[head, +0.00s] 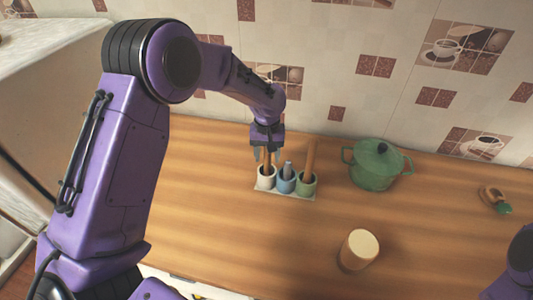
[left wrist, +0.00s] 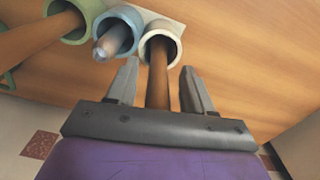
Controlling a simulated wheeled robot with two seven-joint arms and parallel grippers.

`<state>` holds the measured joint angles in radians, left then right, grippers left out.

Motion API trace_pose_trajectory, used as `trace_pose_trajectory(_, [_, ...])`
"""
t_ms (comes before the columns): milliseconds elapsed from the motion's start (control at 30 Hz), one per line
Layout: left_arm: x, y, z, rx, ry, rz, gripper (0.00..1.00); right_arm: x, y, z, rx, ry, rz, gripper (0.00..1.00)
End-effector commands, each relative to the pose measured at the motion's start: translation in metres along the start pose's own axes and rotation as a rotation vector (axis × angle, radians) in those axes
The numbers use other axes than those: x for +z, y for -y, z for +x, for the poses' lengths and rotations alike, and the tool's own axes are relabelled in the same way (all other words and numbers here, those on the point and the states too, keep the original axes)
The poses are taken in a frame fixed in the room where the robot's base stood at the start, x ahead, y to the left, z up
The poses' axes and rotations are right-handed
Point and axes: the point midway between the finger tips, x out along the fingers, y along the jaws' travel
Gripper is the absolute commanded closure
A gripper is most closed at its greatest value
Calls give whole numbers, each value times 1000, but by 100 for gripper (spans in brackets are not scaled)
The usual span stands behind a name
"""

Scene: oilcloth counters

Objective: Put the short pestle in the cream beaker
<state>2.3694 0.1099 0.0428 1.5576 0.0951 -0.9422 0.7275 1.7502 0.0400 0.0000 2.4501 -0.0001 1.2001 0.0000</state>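A cream beaker (head: 266,182), a blue beaker (head: 286,185) and a green beaker (head: 307,187) stand in a row on a pale base. A brown rod-like pestle (left wrist: 158,75) has its lower end in the cream beaker (left wrist: 174,37). A grey, round-tipped pestle (head: 288,168) pokes a little out of the blue beaker. A longer wooden rod (head: 311,156) leans up from the green one. My left gripper (head: 265,156) is above the cream beaker. In the left wrist view it is open (left wrist: 160,88), its fingers on both sides of the brown pestle with gaps.
A green lidded pot (head: 376,166) stands right of the beakers. A pale-topped cylinder (head: 359,250) stands nearer the front. A small brown and green item (head: 495,199) lies far right. The tiled wall rises behind. The counter's (head: 210,220) front left is clear.

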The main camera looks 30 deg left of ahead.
Motion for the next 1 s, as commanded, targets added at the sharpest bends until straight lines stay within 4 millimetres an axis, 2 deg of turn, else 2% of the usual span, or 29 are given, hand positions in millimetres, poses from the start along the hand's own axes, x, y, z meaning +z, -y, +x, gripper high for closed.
trace_pose_trajectory(267, [0, 0, -4, 0, 0, 0, 49, 1, 0, 2, 0, 0, 0, 0])
trace_pose_trajectory(367, [0, 0, -19, 2, -3, -1, 49, 4, 1, 9, 0, 0, 0, 0])
trace_pose_trajectory(600, [0, 0, -81, 2, -3, 1, 49, 10, 2, 24, 0, 0, 0, 0])
trace_pose_trajectory(700, [0, 0, -101, 1, -2, 0, 49, 11, 2, 26, 0, 0, 0, 0])
trace_pose_trajectory(833, [1, 0, -116, 0, 1, -1, 49, 12, 2, 28, 0, 0, 0, 0])
trace_pose_trajectory(1000, [1, 1, -121, -1, 3, 0, 49, 11, 2, 27, 0, 0, 0, 0])
